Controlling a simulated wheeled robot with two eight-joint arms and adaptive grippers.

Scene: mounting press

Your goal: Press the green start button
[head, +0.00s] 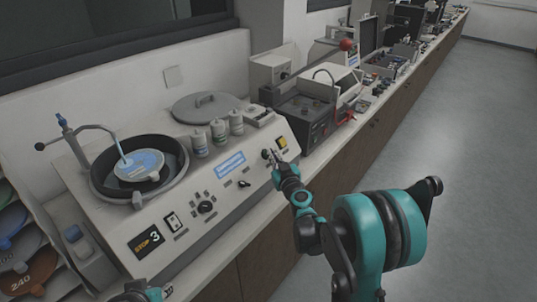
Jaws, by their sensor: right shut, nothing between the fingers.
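The press machine (215,228) has a light sloping front panel along the bench. My right gripper (273,157) is shut and empty, its tips at the right end of this panel. A yellow square control (283,143) sits just beyond the tips, and a small dark knob (265,154) is beside them. I cannot make out a green start button; the gripper may cover it. Whether the fingertips touch the panel cannot be told. A teal and dark part of my left arm or gripper (141,291) shows at the bottom edge; its fingers are not clear.
A round bowl with a blue-topped disc (139,165) and several bottles (219,134) stand on the machine. The floor (450,130) at right is clear.

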